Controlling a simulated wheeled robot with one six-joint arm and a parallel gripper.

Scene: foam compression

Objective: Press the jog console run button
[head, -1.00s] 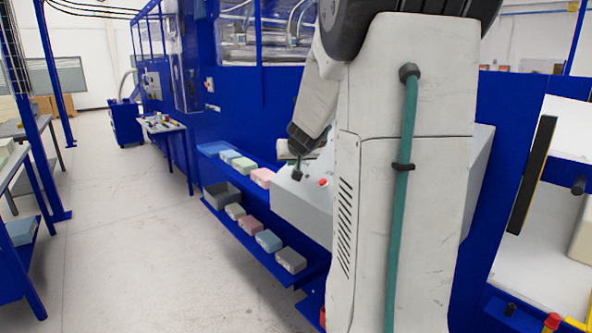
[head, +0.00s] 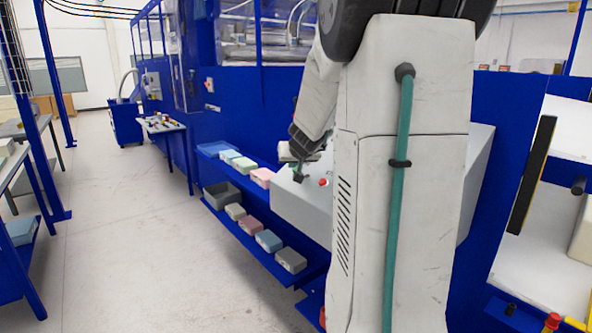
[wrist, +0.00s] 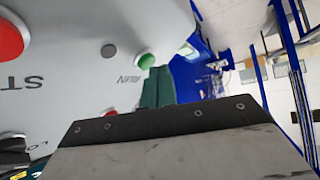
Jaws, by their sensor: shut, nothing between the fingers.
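The jog console (head: 290,202) is a light grey box with a sloped top, partly hidden behind my arm in the head view. In the wrist view its panel (wrist: 75,75) appears upside down. The green run button (wrist: 146,61), beside the RUN lettering, is right at the tips of my gripper (wrist: 157,70). The teal fingers are shut and empty. I cannot tell whether they touch the button. The red stop button (wrist: 8,40) is at the left edge; a red button also shows in the head view (head: 323,183). My gripper (head: 300,175) is low over the panel there.
Blue shelves (head: 265,252) left of the console hold several coloured boxes and a grey bin (head: 222,194). A small dark knob or lamp (wrist: 108,50) sits on the panel near the green button. The floor (head: 130,230) to the left is clear.

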